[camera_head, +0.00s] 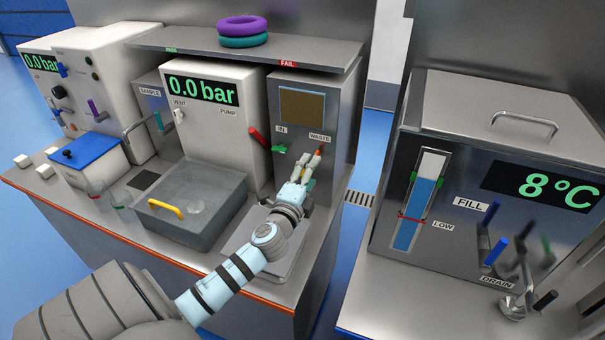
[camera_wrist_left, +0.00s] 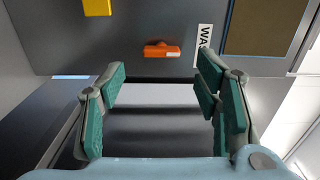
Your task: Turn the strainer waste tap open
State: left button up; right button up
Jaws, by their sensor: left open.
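The strainer waste tap shows as a small orange handle (camera_head: 320,149) under the WASTE label, on the grey front panel of the strainer unit (camera_head: 345,110). In the left wrist view its orange handle (camera_wrist_left: 161,50) lies flat against the panel, beside the WASTE label (camera_wrist_left: 204,45). My left gripper (camera_head: 311,161) is just in front of and below the tap, pointing at the panel. In the left wrist view my left gripper (camera_wrist_left: 165,85) is open, with nothing between its fingers. The handle sits beyond the fingertips, between their lines, apart from them. My right gripper is not in view.
A green handle (camera_head: 279,149) is left of the tap, by the IN label. A red lever (camera_head: 258,138) is further left. A grey basin (camera_head: 180,222) with a yellow handle stands on the bench. A shelf (camera_head: 300,57) with purple and teal rings is above. A tank unit (camera_head: 490,160) stands right.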

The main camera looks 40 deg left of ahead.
pick_arm(q)
jog(key=v, duration=0.7)
jog(key=shift+s, duration=0.35)
jog(key=shift+d, duration=0.1)
